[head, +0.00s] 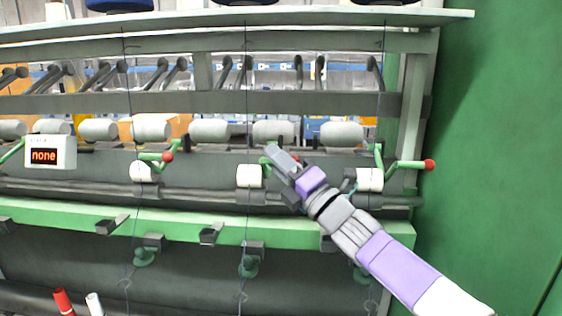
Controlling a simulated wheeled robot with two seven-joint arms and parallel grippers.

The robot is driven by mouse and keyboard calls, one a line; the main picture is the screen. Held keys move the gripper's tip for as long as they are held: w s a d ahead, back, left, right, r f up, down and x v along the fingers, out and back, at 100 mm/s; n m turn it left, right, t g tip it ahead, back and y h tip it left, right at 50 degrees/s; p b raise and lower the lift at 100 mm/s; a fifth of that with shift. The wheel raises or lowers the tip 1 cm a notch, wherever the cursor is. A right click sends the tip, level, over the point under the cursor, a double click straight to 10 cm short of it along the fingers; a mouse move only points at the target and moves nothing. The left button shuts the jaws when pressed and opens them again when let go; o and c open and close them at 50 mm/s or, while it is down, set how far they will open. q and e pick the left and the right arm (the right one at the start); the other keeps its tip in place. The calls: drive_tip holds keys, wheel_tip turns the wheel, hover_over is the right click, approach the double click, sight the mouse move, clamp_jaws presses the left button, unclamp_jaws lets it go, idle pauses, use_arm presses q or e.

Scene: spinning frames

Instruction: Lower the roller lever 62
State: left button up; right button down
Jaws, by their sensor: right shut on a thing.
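Three green roller levers show along the spinning frame. The left lever (150,157) ends in a red knob (168,157). The right lever (405,164) sticks out to the right with a red knob (429,165). No number 62 is readable on any lever. My left gripper is not in view.
Grey rollers (209,131) line the frame above the levers. A small display (50,153) reading "none" is at the left. A green rail (180,224) runs below, and thin threads hang down. A green wall (500,130) closes the right side. Red and white bobbins stand at lower left.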

drive_tip(key=shift+a+f, duration=0.1)
drive_tip(key=shift+f, duration=0.2)
drive_tip(key=c, duration=1.1)
unclamp_jaws()
drive_tip(key=shift+f, duration=0.1)
drive_tip(key=shift+s+d+f, duration=0.15)
drive_tip(key=shift+s+d, duration=0.05)
drive_tip(key=shift+d, duration=0.1)
drive_tip(key=v, duration=0.4)
drive_tip(key=b+v, duration=0.1)
drive_tip(key=v, duration=0.2)
drive_tip(key=shift+d+r, duration=0.15)
drive_tip(key=shift+r, duration=0.15)
